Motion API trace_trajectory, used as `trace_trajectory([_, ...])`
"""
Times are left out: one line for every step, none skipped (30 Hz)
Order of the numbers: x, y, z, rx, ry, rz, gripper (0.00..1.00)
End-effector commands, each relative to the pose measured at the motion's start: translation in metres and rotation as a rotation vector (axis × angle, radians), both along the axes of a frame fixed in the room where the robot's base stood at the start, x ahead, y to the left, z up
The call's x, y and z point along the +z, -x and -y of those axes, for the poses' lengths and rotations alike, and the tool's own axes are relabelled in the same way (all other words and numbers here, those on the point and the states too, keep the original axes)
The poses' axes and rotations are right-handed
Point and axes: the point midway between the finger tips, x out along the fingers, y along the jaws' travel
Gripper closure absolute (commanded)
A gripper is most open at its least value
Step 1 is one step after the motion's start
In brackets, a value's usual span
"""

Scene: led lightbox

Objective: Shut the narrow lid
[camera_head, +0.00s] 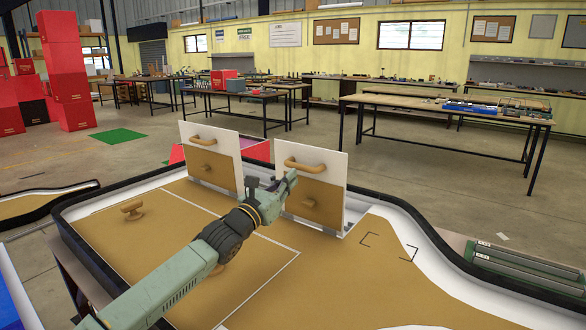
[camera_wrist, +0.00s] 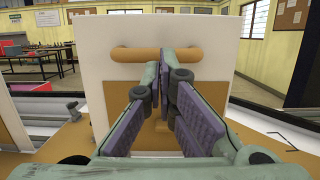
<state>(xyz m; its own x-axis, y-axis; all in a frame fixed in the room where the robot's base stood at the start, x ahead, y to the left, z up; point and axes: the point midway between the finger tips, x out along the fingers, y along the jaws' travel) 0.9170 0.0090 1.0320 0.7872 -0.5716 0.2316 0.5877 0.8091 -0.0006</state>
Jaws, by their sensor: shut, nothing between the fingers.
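Two white-and-tan lids stand upright at the back of the tan board, a left lid (camera_head: 225,150) and a right lid (camera_head: 325,168). Each has a curved wooden handle near its top and a tan lower part with a knob. I cannot tell for sure which is the narrow one. My gripper (camera_head: 285,183) is shut and empty in front of the right lid, by its left side. Contact cannot be told.
The tan board (camera_head: 350,285) has a raised dark rim (camera_head: 450,262) around it. A wooden knob (camera_head: 131,210) stands at its left; another (camera_head: 215,268) is partly behind my arm. The board's right part is clear. Work tables (camera_head: 400,100) and red boxes (camera_head: 70,70) are farther back.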

Motion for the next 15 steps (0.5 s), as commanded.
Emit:
trace_trajectory([0.005,-0.006,0.005,0.0,0.002,-0.001,1.0])
trace_trajectory([0.005,-0.008,0.006,0.0,0.001,0.0,1.0])
trace_trajectory([0.006,-0.011,0.009,-0.001,0.001,0.0,1.0])
trace_trajectory([0.006,-0.013,0.009,0.0,0.001,0.001,1.0])
trace_trajectory([0.006,-0.015,0.01,0.001,-0.001,0.0,1.0])
trace_trajectory([0.006,-0.016,0.011,0.001,0.0,0.0,1.0])
trace_trajectory([0.006,-0.017,0.012,0.0,0.0,0.0,1.0])
trace_trajectory([0.006,-0.017,0.013,0.0,0.0,0.0,1.0])
trace_trajectory([0.006,-0.018,0.013,0.0,0.001,-0.001,1.0])
trace_trajectory([0.005,-0.018,0.013,0.0,0.001,-0.001,1.0])
trace_trajectory([0.005,-0.018,0.013,0.001,0.001,-0.001,1.0])
trace_trajectory([0.005,-0.018,0.013,0.001,0.0,0.0,1.0])
trace_trajectory([0.005,-0.018,0.013,0.001,0.0,0.0,1.0])
trace_trajectory([0.005,-0.018,0.013,0.001,0.0,0.0,1.0])
trace_trajectory([0.005,-0.018,0.013,0.001,0.0,0.0,1.0])
